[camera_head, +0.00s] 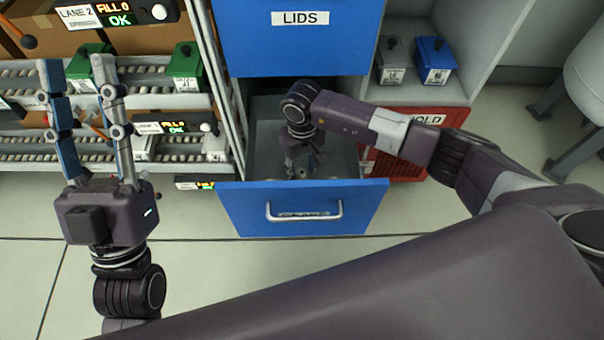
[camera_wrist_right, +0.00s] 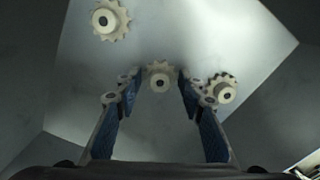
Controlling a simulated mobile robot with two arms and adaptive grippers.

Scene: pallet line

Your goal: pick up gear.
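Several pale toothed gears lie on the grey floor of the open blue drawer (camera_head: 340,200). In the right wrist view one gear (camera_wrist_right: 108,20) is at the upper left, one gear (camera_wrist_right: 160,77) is at the centre and one gear (camera_wrist_right: 221,89) is to its right. My right gripper (camera_wrist_right: 159,88) is open and reaches down into the drawer. The centre gear shows between its fingertips; I cannot tell whether they touch it. In the head view my right gripper (camera_head: 302,170) mostly hides the gears. My left gripper (camera_head: 76,75) is open and empty at the left, fingers pointing up.
A shut blue drawer marked LIDS (camera_head: 300,50) is just above the open one. Roller lanes with green boxes (camera_head: 186,66) stand behind my left gripper. A red crate (camera_head: 405,170) and a shelf with a blue box (camera_head: 436,60) are right of the drawer.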

